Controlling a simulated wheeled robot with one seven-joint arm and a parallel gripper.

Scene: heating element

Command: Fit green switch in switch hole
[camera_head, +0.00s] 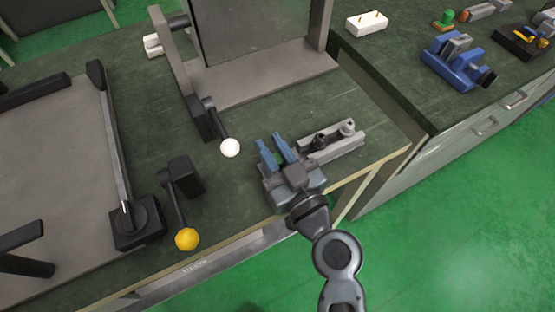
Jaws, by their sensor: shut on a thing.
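My gripper (273,142) is over the front edge of the dark green bench, its two blue fingers pointing up and left in the picture. The fingers stand a little apart on something that I cannot make out between them. Beside it, to the right, lies a grey metal block (333,143) with a black round part (320,141) and a grey round part (347,128) on it. I cannot tell whether a switch hole is in this block. A small green part (444,19) stands on the right bench; I cannot tell whether it is the green switch.
Left of my gripper are a lever with a white ball (230,148) and one with a yellow knob (187,239). A metal frame (255,85) stands behind. The right bench holds a blue vice (456,66) and a white block (367,23). A gap separates the benches.

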